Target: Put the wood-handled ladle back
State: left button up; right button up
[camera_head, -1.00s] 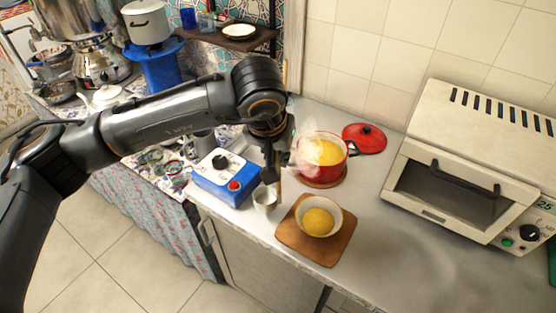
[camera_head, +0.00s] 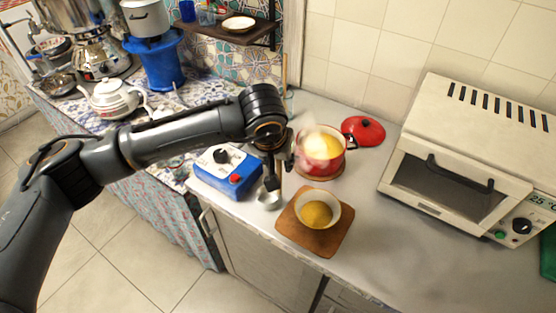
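My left gripper (camera_head: 272,182) points down over the counter, between the blue box and the red pot. It appears shut on the wood-handled ladle, mostly hiding the handle. The ladle's pale metal bowl (camera_head: 269,199) shows just below the fingertips, low over or on the counter; I cannot tell whether it touches. The red pot (camera_head: 321,165) with yellow contents and steam stands to the right of the gripper. A white bowl (camera_head: 332,200) with yellow contents sits on a wooden board (camera_head: 316,240) to the right of the ladle bowl. My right gripper is not in view.
A blue box (camera_head: 226,175) with a black knob stands close left of the gripper. The red lid (camera_head: 364,130) lies behind the pot. A white oven (camera_head: 465,150) fills the right side. A teapot (camera_head: 110,100) stands at left. The front right counter is clear.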

pick_arm(q)
jog(key=b+v, duration=0.2)
jog(key=v, duration=1)
jog(key=shift+r, duration=0.15)
